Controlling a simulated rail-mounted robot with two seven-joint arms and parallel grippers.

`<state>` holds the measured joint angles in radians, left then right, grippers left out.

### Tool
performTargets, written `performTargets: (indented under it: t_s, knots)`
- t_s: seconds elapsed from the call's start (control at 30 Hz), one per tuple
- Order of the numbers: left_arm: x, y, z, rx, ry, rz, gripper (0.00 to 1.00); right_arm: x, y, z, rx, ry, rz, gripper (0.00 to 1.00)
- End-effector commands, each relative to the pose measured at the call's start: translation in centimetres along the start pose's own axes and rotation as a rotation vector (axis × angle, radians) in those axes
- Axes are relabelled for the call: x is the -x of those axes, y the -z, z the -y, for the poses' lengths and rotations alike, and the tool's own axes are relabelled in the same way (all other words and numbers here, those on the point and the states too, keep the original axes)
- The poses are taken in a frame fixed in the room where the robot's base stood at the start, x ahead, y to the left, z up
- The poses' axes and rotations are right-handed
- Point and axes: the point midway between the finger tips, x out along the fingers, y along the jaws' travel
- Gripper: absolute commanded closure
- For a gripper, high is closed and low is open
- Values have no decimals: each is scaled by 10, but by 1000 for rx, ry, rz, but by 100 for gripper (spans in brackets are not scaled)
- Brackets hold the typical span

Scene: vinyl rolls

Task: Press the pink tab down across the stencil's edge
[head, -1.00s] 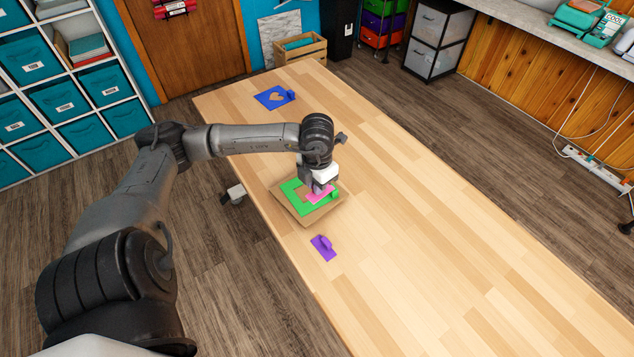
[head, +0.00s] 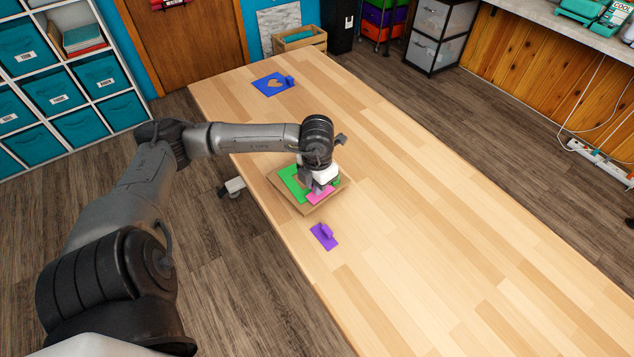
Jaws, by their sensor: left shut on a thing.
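My left gripper (head: 321,187) points down over the brown board on the table and is shut on the pink tab (head: 319,196). The pink tab lies low and flat, across the near right side of the green stencil (head: 290,178). The stencil lies on the brown board (head: 306,208), with its left part showing. The gripper and wrist hide the stencil's middle and part of the tab. I cannot tell whether the tab touches the stencil or the board.
A purple piece with an upright grip (head: 324,236) lies nearer on the table (head: 440,220). A blue stencil with a heart cutout (head: 270,85) lies at the far end. The table's right side is clear. A small grey and white thing (head: 235,186) shows beside the left table edge.

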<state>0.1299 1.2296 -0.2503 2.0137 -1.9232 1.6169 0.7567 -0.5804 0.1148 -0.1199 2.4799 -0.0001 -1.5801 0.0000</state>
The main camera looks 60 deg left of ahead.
Motion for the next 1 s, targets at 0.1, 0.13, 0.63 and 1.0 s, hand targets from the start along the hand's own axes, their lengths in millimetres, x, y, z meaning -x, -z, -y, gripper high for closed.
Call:
performTargets:
  t_s: [0.1,0.13,0.63,1.0]
  knots:
    - [0,0,0,0,0,0,100,0,0,-1,3,-2,0,0]
    - [0,0,0,0,0,0,100,0,0,-1,3,-3,0,0]
    - [-4,0,0,0,0,0,100,-3,-2,-2,9,-7,1,0]
    - [-4,0,0,0,0,0,66,-3,-1,0,2,-1,0,0]
